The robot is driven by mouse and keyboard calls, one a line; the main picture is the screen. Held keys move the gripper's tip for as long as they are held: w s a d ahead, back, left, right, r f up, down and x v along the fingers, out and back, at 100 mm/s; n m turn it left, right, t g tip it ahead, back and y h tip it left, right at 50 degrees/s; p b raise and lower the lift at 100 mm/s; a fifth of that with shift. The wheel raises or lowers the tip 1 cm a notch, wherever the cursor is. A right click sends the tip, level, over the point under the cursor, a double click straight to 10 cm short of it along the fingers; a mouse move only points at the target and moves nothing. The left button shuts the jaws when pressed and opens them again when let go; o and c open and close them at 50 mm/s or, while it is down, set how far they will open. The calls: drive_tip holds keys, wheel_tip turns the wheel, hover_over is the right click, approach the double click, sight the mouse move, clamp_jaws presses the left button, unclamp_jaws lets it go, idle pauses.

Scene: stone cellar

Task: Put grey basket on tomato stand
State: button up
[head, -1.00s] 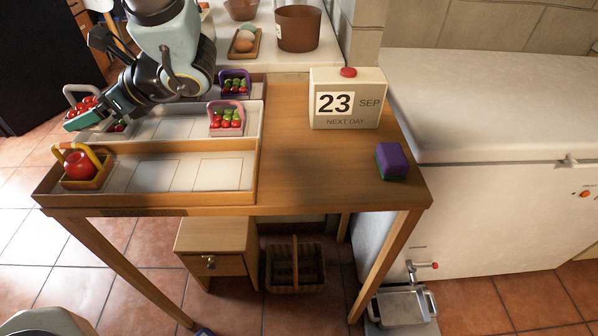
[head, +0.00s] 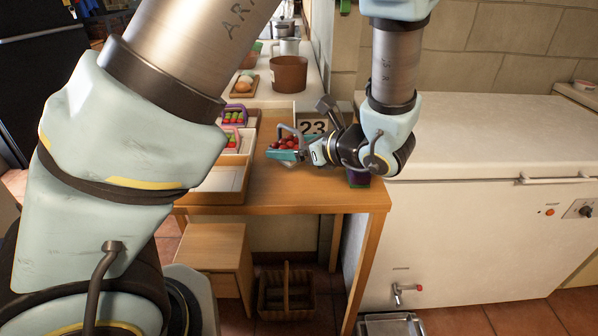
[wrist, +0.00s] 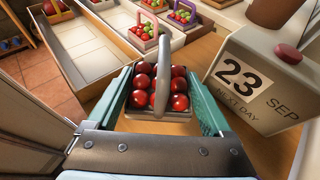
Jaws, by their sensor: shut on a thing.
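My gripper (head: 297,153) is shut on the grey basket (wrist: 158,112), which is filled with red tomatoes and has an arched grey handle. The basket sits upright between the teal fingers, over the wooden table just right of the tomato stand. Whether it touches the table is unclear. The tomato stand (wrist: 75,40) has stepped, wood-edged trays with pale floors. It lies at the upper left in the wrist view and left of my gripper in the head view (head: 222,180). A pink-handled basket (wrist: 143,38) and a purple-handled basket (wrist: 182,14) stand on its upper tiers.
A calendar block (wrist: 262,80) reading 23 SEP stands close to the right of my gripper. A brown pot (head: 289,74) and egg tray (head: 244,84) are on the back counter. A white chest freezer (head: 480,230) stands right of the table.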

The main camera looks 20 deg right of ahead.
sight(292, 180)
drive_tip(key=shift+s+d+f, duration=0.1)
drive_tip(key=shift+d+f, duration=0.05)
drive_tip(key=shift+f, duration=0.8)
drive_tip(key=shift+f+p, duration=0.3)
drive_tip(key=shift+f, duration=1.85)
drive_tip(key=shift+f, duration=0.15)
drive_tip(key=o, duration=1.2)
drive_tip(key=shift+c, duration=0.2)
drive_tip(key=shift+r, duration=0.25)
drive_tip(key=b+v, duration=0.2)
drive_tip(key=v, duration=1)
